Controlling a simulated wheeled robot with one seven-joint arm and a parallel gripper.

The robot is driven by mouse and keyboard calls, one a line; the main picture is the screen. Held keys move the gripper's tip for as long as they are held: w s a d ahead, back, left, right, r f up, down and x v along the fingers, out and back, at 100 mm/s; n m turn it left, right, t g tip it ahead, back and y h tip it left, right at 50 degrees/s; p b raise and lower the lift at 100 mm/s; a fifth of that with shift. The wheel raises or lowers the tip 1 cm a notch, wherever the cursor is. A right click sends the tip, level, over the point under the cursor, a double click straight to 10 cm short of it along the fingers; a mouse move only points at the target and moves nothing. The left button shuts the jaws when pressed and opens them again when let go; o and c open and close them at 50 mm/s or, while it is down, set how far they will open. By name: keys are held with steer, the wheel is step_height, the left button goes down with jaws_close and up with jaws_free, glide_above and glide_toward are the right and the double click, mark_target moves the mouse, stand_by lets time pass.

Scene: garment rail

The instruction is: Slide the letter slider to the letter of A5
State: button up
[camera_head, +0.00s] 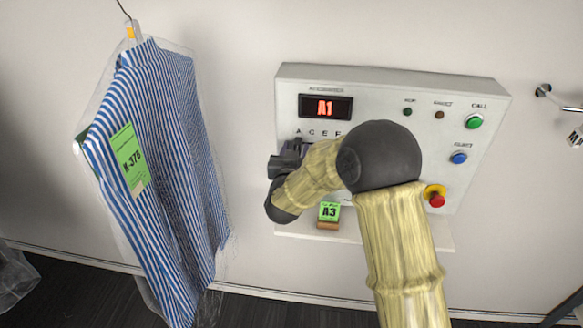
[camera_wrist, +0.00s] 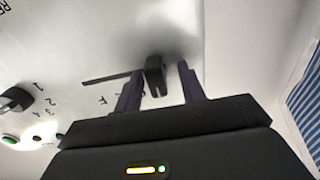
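The letter slider is a small black knob (camera_wrist: 155,75) in a dark slot, seen in the wrist view. It stands near the right end of the visible slot, and the letter F shows further left. My gripper (camera_wrist: 162,88) is open, with one finger on each side of the knob. A gap shows at the right finger; whether the left finger touches is unclear. In the head view my gripper (camera_head: 288,156) is at the panel's left side, below the letters A, C, E, F, and hides the slider. The red display (camera_head: 326,107) reads A1.
A black rotary knob (camera_wrist: 16,99) with numbers sits left in the wrist view. The panel (camera_head: 450,97) has a green button (camera_head: 474,122), a blue button (camera_head: 459,158) and a red button (camera_head: 437,199). A green A3 tag (camera_head: 329,211) stands below. A bagged striped shirt (camera_head: 165,150) hangs left.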

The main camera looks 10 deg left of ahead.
steer(key=s+d+b, duration=0.1)
steer(key=s+b, duration=0.4)
steer(key=s, duration=1.2)
steer(key=w+d+f+n+g+y, duration=0.1)
steer(key=w+d+f+g+y, duration=0.1)
steer(key=d+f+g, duration=0.75)
steer(key=s+d+f+m+g+h, duration=0.1)
steer(key=s+d+f+g, duration=0.1)
steer(key=s+d, duration=0.5)
steer(key=s+d+f+g+h, duration=0.2)
steer(key=s+d+g, duration=0.2)
steer(key=s+d, duration=0.3)
steer(key=d, duration=0.4)
steer(key=shift+d+m, duration=0.4)
